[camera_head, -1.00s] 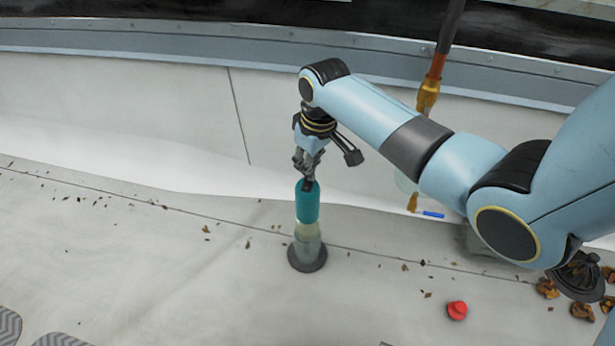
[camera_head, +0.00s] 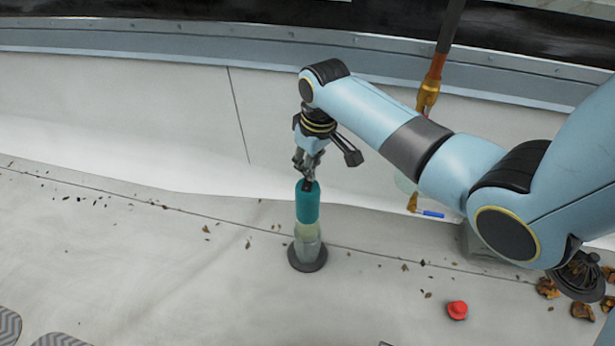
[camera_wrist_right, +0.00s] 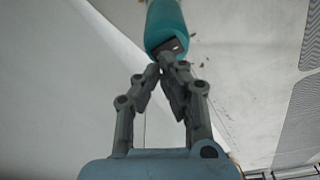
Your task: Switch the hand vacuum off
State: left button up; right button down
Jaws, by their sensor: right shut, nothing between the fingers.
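The hand vacuum (camera_head: 307,206) stands upright on the pale floor, with a teal upper body, a clear lower section and a dark round base. My right gripper (camera_head: 307,180) is above its top end, shut and empty, with its fingertips at or very near the dark part on top. In the right wrist view the teal body (camera_wrist_right: 165,22) shows at the top, with a dark switch-like piece (camera_wrist_right: 170,47) right at my closed fingertips (camera_wrist_right: 167,62). I cannot tell whether they touch it. My left gripper is not in view.
A red knob-like object (camera_head: 457,310) lies on the floor at the lower right. Brown crumpled leaves (camera_head: 582,311) lie at the far right. A blue marker-like item (camera_head: 433,214) lies by the wall.

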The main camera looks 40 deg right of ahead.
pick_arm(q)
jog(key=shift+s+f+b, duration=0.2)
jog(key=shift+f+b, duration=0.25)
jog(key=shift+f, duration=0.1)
pick_arm(e)
jog(key=shift+f, duration=1.05)
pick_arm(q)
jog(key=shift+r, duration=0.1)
pick_arm(e)
jog(key=shift+s, duration=0.1)
notch_tip(320, 180, up, 2)
jog(key=shift+r+p, duration=0.15)
jog(key=shift+p, duration=1.05)
jog(key=shift+r+p, duration=1.2)
jog(key=shift+p, duration=0.05)
jog(key=shift+r+p, duration=0.65)
jog(key=shift+p, duration=0.1)
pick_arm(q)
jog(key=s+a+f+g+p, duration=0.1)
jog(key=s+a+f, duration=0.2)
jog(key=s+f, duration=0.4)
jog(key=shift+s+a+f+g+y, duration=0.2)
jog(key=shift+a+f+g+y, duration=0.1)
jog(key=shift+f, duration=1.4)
pick_arm(e)
jog(key=shift+r, duration=0.5)
